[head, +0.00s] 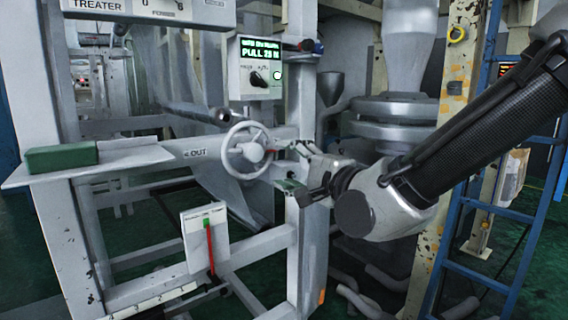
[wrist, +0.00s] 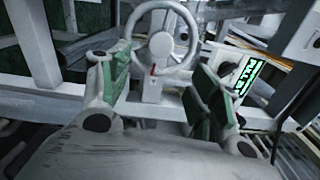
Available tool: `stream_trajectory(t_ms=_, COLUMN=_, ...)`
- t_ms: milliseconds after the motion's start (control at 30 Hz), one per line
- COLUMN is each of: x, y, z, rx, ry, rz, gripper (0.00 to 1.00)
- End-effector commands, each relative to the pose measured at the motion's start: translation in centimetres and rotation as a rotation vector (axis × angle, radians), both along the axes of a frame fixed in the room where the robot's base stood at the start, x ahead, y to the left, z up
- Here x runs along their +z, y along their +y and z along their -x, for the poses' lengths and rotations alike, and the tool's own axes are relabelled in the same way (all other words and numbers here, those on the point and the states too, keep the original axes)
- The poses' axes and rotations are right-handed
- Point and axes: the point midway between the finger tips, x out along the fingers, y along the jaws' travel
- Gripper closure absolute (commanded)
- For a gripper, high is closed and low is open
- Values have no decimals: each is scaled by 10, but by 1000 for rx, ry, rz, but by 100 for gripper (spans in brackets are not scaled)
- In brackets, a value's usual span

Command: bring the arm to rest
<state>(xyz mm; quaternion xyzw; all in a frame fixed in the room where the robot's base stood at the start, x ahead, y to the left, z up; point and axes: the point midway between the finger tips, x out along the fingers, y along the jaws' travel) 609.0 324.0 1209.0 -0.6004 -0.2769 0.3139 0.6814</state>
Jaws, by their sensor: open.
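My arm (head: 500,115) reaches in from the right in the head view and bends down at the wrist. My gripper (head: 290,168) is at its end, just right of the grey handwheel (head: 247,150). In the wrist view my gripper (wrist: 158,88) has its two green-padded fingers spread apart, with nothing between them. The handwheel (wrist: 162,45) shows beyond the fingertips, with a red mark near its lower rim. A gap seems to lie between fingers and wheel, but I cannot tell how wide.
A control box (head: 262,68) with a green "PULL" display and a black knob stands above the wheel. A green block (head: 62,158) lies on a shelf at left. A panel with a red-and-green lever (head: 207,240) sits below. A blue ladder (head: 500,215) stands at right.

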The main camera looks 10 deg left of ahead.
Motion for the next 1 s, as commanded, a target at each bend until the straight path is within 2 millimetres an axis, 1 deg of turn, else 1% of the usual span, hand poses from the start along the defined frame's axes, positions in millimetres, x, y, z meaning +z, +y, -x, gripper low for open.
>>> stream_trajectory(t_ms=233, x=0, y=0, z=0, rx=0, ry=-11, rz=9, gripper=37)
stream_trajectory(t_ms=267, x=0, y=0, z=0, rx=0, ry=-22, rz=22, gripper=37)
stream_trajectory(t_ms=300, x=-5, y=1, z=0, rx=5, ry=-39, rz=60, gripper=37)
stream_trajectory(t_ms=367, x=-23, y=3, z=4, rx=29, ry=-67, rz=181, gripper=37)
stream_trajectory(t_ms=467, x=-76, y=2, z=21, rx=143, ry=-116, rz=500, gripper=37)
stream_trajectory(t_ms=500, x=-98, y=-4, z=32, rx=214, ry=-141, rz=643, gripper=37)
stream_trajectory(t_ms=533, x=-112, y=-11, z=42, rx=275, ry=-163, rz=745, gripper=37)
stream_trajectory(t_ms=567, x=-123, y=-22, z=48, rx=331, ry=-186, rz=843, gripper=37)
stream_trajectory(t_ms=600, x=-135, y=-42, z=53, rx=400, ry=-209, rz=964, gripper=37)
stream_trajectory(t_ms=667, x=-147, y=-81, z=58, rx=501, ry=-235, rz=1132, gripper=37)
stream_trajectory(t_ms=700, x=-151, y=-112, z=60, rx=563, ry=-245, rz=1232, gripper=37)
stream_trajectory(t_ms=733, x=-153, y=-138, z=62, rx=610, ry=-246, rz=1301, gripper=37)
stream_trajectory(t_ms=767, x=-153, y=-164, z=65, rx=653, ry=-244, rz=1363, gripper=37)
stream_trajectory(t_ms=800, x=-152, y=-198, z=69, rx=704, ry=-231, rz=1434, gripper=37)
stream_trajectory(t_ms=867, x=-147, y=-249, z=78, rx=765, ry=-203, rz=1518, gripper=37)
stream_trajectory(t_ms=900, x=-143, y=-282, z=86, rx=795, ry=-174, rz=1562, gripper=37)
stream_trajectory(t_ms=967, x=-135, y=-328, z=100, rx=810, ry=-116, rz=1607, gripper=37)
stream_trajectory(t_ms=1000, x=-129, y=-355, z=109, rx=801, ry=-76, rz=1627, gripper=37)
